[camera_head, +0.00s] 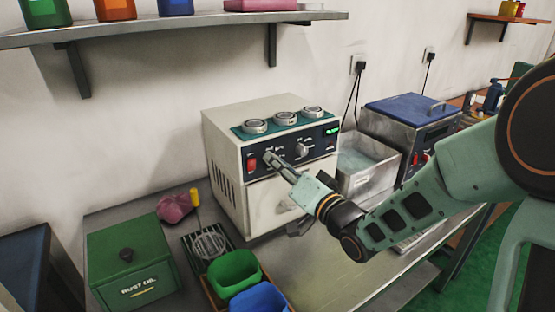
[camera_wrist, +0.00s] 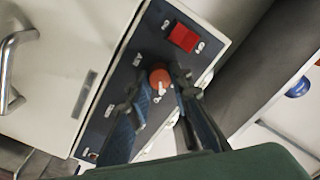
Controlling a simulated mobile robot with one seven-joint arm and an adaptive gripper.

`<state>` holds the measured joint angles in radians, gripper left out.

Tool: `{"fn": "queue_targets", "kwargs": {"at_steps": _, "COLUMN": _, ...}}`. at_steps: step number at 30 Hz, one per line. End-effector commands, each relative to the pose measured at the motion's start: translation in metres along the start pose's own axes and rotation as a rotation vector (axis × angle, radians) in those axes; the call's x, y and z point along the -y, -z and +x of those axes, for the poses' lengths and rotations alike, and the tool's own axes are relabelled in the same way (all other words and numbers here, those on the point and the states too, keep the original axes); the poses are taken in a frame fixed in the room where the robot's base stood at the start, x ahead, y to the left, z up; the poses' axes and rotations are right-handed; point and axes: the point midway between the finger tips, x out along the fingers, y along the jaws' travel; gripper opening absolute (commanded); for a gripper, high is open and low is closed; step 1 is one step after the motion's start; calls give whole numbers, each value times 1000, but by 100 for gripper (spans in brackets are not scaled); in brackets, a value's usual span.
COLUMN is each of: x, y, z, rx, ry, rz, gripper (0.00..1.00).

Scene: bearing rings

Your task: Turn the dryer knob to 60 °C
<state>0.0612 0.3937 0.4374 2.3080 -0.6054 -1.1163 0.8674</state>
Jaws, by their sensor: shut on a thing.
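The dryer is a cream box (camera_head: 230,150) on the bench, with a dark front panel, three round metal rings on top and a lit green display. In the wrist view a red-orange knob (camera_wrist: 160,76) with a pale pointer sits on the panel (camera_wrist: 128,72), between my fingers. My gripper (camera_head: 270,158) reaches the panel's left part, beside the red switch (camera_head: 252,162), and is shut on this knob, which it hides in the head view. The pointer's setting and the small labels are too blurred to read. A silver knob (camera_head: 302,149) stands farther right on the panel.
A red rocker switch (camera_wrist: 183,37) lies close to my fingers. Right of the dryer are a metal basin (camera_head: 368,170) and a blue-lidded machine (camera_head: 410,108). A shelf (camera_head: 200,22) hangs above.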

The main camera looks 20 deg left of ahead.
Motion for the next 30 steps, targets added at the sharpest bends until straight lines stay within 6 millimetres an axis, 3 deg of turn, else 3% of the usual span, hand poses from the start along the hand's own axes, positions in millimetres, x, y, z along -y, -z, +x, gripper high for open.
{"fn": "queue_targets", "kwargs": {"at_steps": 21, "x": -1, "y": -2, "z": -1, "rx": 0, "ry": -3, "rz": 74, "gripper": 0}}
{"fn": "queue_targets", "kwargs": {"at_steps": 22, "x": -1, "y": -2, "z": -1, "rx": 0, "ry": -3, "rz": 74, "gripper": 23}}
{"fn": "queue_targets", "kwargs": {"at_steps": 23, "x": -1, "y": -2, "z": -1, "rx": 0, "ry": -3, "rz": 73, "gripper": 26}}
{"fn": "queue_targets", "kwargs": {"at_steps": 30, "x": -1, "y": -1, "z": 0, "rx": -1, "ry": -2, "rz": 72, "gripper": 27}}
